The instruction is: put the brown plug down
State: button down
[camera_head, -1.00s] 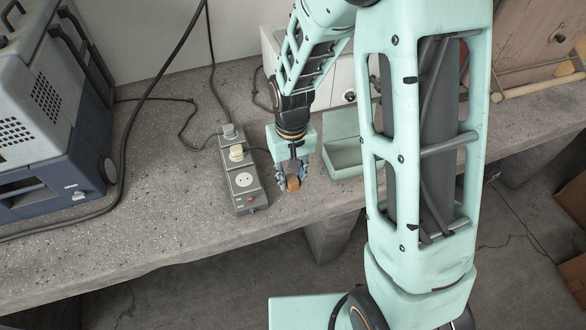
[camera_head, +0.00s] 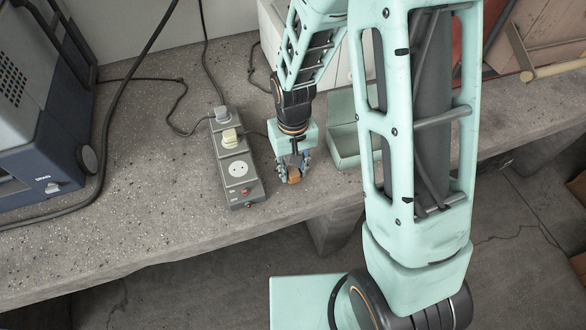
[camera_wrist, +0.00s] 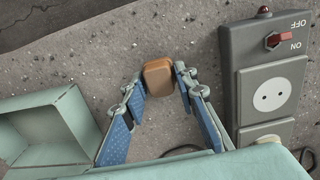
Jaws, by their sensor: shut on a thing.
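The brown plug (camera_wrist: 158,77) is between the fingertips of my gripper (camera_wrist: 160,85) in the wrist view, its rounded face showing. My gripper is shut on it. In the head view the plug (camera_head: 294,176) hangs at the tip of my gripper (camera_head: 292,168), just right of the power strip and over the front part of the bench. I cannot tell whether the plug touches the bench top.
The power strip (camera_head: 247,188) has a free socket at its front end and plugs (camera_head: 229,138) in the sockets behind. A green open box (camera_head: 343,147) stands to the right. A blue-grey machine (camera_head: 40,150) stands left. Bare bench (camera_head: 150,195) lies between.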

aim_at(293, 170)
jog(key=shift+f+b, duration=0.5)
jog(key=shift+f, duration=0.05)
jog(key=c, duration=1.5)
grip_release()
jog(key=shift+c, duration=0.2)
jog(key=shift+r+p, duration=0.45)
jog(key=shift+r, duration=0.05)
notch_tip(293, 170, up, 12)
jog(key=p, duration=0.2)
